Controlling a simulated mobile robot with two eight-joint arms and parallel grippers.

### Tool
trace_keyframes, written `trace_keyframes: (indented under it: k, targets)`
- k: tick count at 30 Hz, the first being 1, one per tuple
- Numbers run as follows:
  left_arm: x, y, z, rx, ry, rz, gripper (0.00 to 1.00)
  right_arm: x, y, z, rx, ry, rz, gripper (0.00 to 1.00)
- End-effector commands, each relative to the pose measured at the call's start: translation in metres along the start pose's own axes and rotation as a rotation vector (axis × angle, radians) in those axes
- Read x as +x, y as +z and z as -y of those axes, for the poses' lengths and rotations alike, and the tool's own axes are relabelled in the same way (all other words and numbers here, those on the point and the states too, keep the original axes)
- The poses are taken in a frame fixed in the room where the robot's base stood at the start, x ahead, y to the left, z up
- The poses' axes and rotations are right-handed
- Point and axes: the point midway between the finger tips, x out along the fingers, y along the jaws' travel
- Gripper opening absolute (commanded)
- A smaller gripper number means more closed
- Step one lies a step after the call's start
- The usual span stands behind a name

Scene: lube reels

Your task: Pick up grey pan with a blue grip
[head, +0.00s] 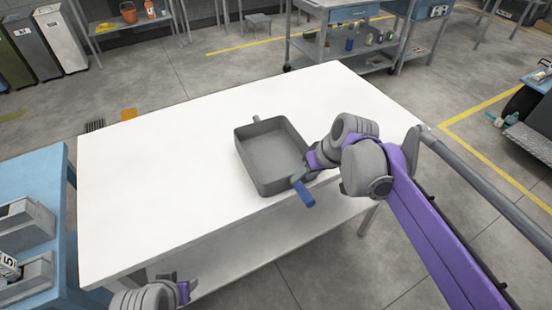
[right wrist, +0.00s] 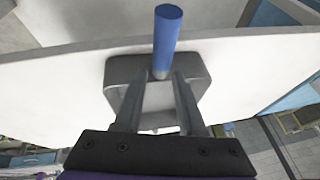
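The grey pan (head: 272,158) is a deep, square-cornered pan lying upright on the white table, near its front edge. Its blue grip (head: 304,194) points toward me, and in the right wrist view the blue grip (right wrist: 167,40) stands out from the pan (right wrist: 190,70). My right gripper (head: 302,176) is at the pan's near right corner, beside the grip. In the right wrist view its fingers (right wrist: 160,80) are apart, one on each side of the grip's base. My left gripper (head: 190,286) is low at the table's front, away from the pan; its fingers are unclear.
The white table (head: 150,180) is otherwise clear, with open room left of the pan. A blue bench (head: 35,185) with grey bins (head: 25,225) stands at the left. A shelved cart (head: 345,45) stands behind the table.

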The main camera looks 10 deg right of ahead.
Motion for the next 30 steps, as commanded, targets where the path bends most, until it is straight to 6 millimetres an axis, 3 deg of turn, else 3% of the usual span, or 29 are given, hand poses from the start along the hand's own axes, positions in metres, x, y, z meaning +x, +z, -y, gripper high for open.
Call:
trace_keyframes:
  k: [12,21,22,28,30]
  targets:
    - [0.001,0.001,0.0,0.0,0.0,0.001,0.5,0.05,-0.001,0.001,-0.001,0.0,-0.001,0.39]
    - [0.002,0.001,0.0,0.0,0.0,0.001,0.5,0.056,0.0,0.001,0.0,0.001,-0.001,0.39]
    - [0.002,0.001,0.0,0.0,0.0,0.001,0.5,0.056,0.0,0.001,0.0,0.001,-0.001,0.38]
    - [0.002,0.001,0.0,0.0,0.0,0.001,0.5,0.056,0.0,0.001,0.0,0.001,-0.001,0.02]
    - [0.002,0.001,0.0,0.0,0.0,0.001,0.5,0.056,0.0,0.001,0.0,0.001,-0.001,0.0]
